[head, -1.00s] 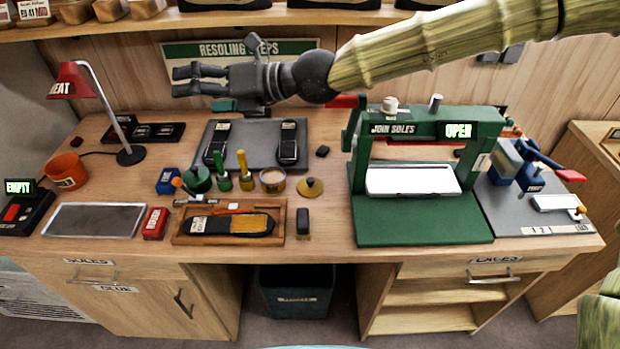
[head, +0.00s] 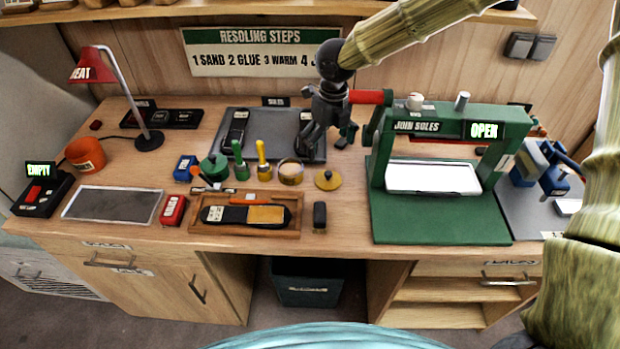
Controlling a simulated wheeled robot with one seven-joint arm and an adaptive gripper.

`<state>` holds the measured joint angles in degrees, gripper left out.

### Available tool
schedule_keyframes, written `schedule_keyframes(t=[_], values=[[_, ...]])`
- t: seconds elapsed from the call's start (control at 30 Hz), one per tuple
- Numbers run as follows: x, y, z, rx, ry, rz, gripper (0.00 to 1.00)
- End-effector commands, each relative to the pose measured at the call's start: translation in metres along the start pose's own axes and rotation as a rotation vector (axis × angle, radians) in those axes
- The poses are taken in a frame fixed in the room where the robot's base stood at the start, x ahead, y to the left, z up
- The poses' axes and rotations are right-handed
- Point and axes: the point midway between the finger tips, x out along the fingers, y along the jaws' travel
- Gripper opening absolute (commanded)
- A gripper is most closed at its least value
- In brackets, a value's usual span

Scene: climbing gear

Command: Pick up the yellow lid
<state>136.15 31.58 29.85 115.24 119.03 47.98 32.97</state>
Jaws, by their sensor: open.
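The yellow lid (head: 327,180) is a small round disc with a dark knob. It lies flat on the wooden bench, just right of an open glue pot (head: 291,172). My gripper (head: 328,138) points down above and behind the lid, over the right part of the grey mat. Its dark fingers are spread and hold nothing. The gripper partly hides a dark sole on the mat. The lid is fully in view and apart from the gripper.
A green press (head: 440,225) marked JOIN SOLES stands close on the right, with a red handle beside my gripper. A wooden tray (head: 246,232) and a dark block (head: 319,216) lie in front. Green and yellow-handled brushes stand left of the pot.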

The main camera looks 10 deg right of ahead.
Motion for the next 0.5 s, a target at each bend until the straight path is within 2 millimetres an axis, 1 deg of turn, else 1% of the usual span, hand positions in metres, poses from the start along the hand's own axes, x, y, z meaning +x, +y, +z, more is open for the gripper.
schedule_keyframes(t=[0.03,0.13,0.4,0.5], values=[[0.003,-0.005,-0.005,0.007,0.021,-0.011,0.94],[0.010,-0.009,-0.009,0.013,0.043,-0.021,0.94],[0.046,-0.009,-0.010,0.011,0.045,-0.021,0.94],[0.055,-0.009,-0.011,0.010,0.043,-0.022,0.94]])
